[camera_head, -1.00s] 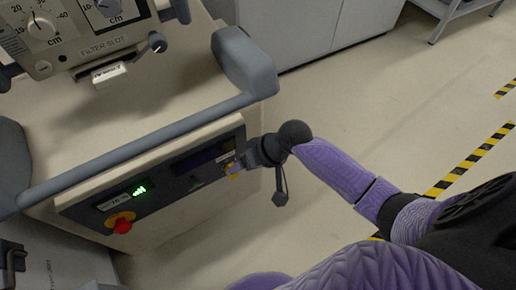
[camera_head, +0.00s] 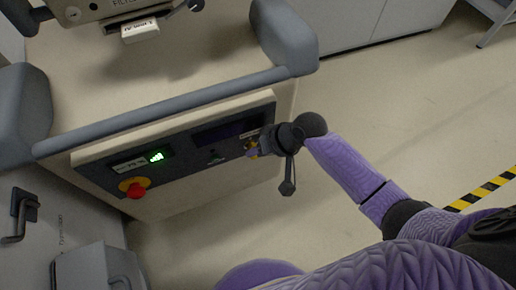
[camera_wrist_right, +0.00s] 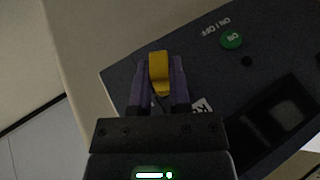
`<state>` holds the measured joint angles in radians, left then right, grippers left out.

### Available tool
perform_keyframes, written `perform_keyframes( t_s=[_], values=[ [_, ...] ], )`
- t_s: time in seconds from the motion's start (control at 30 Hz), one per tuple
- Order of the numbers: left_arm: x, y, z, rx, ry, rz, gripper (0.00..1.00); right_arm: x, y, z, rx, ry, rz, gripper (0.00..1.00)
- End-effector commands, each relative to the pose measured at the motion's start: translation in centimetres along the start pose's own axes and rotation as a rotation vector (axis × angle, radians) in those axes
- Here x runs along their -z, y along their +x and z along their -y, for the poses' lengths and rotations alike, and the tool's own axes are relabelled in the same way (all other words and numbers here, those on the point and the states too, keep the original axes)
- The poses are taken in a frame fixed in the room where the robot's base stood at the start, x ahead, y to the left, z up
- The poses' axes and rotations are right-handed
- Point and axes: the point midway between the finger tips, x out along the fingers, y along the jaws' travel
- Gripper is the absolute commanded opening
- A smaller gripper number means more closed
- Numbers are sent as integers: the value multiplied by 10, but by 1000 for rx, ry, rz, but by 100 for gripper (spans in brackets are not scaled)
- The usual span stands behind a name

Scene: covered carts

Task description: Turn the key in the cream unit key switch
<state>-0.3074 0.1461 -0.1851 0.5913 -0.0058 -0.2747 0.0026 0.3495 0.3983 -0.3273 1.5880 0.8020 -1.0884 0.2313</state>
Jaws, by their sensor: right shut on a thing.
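The cream unit (camera_head: 190,60) has a dark control panel (camera_head: 180,160) on its front. The key switch sits at the panel's right end and is mostly hidden by my right gripper (camera_head: 254,147). In the right wrist view, the gripper (camera_wrist_right: 160,85) has its two purple fingers shut on a yellow key (camera_wrist_right: 159,70) at the panel. The slot behind the key is hidden, so I cannot tell how far the key is turned. My left gripper is not in view.
A grey handle bar (camera_head: 170,108) runs above the panel. Open floor (camera_head: 400,110) lies to the right.

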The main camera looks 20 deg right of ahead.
Motion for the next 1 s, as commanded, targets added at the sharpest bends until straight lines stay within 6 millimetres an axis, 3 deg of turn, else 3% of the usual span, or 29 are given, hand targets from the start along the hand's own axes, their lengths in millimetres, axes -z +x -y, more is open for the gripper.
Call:
perform_keyframes(
  t_s=[0.03,0.13,0.4,0.7,1.0],
  values=[
    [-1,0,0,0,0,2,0,0,0,0,-1,0,0,18],
    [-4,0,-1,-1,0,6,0,0,0,0,-1,0,0,0],
    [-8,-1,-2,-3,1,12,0,0,0,0,-5,-1,1,0],
    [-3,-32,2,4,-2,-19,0,2,-4,4,-185,-72,9,0],
    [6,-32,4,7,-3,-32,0,0,0,2,-214,-83,9,0]
  ],
)
